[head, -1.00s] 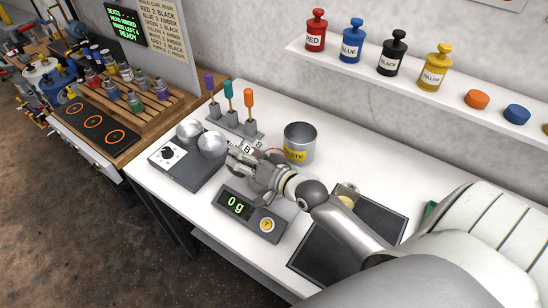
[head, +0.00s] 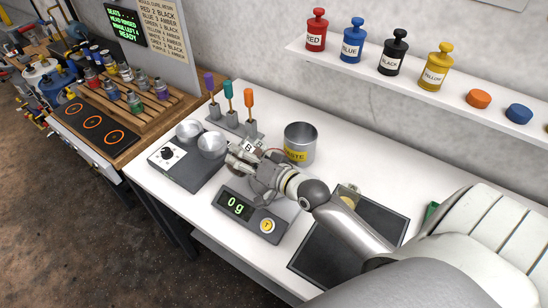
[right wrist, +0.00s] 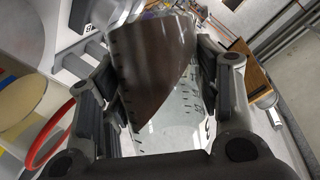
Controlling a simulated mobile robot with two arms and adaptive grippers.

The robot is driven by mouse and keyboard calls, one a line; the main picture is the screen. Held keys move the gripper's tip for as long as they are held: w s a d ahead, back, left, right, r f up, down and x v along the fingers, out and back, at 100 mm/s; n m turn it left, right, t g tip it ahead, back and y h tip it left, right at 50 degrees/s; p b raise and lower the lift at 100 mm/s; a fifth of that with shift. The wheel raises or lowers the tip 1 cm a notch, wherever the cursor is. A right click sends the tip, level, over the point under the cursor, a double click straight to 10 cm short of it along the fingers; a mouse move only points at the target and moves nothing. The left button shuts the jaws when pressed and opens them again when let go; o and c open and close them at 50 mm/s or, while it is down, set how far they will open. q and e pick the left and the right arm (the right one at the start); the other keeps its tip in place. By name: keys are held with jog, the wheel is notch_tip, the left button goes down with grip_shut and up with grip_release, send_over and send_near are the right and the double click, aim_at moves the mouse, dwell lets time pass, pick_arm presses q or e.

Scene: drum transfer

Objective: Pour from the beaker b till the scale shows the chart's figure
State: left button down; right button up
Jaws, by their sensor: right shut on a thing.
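My right gripper (head: 247,160) is shut on a clear beaker (right wrist: 160,70) with graduation marks and dark brown contents. In the right wrist view the beaker sits between both fingers, and the contents' edge slants across it. The gripper is above the bench near the scale (head: 240,207), which reads 0 g. The scale's pan is largely covered by my arm. The chart (head: 160,28) is on the panel at the back left, listing colours with numbers. My left gripper is not in view.
A grey can (head: 300,140) with a yellow label stands just behind my gripper. A device with two metal cups (head: 190,150) is to the left, and a tool rack (head: 235,122) is behind. A dark tray (head: 340,255) lies to the right.

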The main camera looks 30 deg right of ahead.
jog(key=shift+r, duration=0.15)
dwell(0.3)
jog(key=shift+f+m+t+b, duration=0.3)
jog(key=shift+m+b, duration=0.5)
jog(key=shift+b, duration=1.15)
dwell(0.5)
jog(key=shift+r+m+t+y+b, duration=0.5)
jog(key=shift+r+m+b, duration=0.3)
jog(key=shift+m+b, duration=0.5)
dwell(2.1)
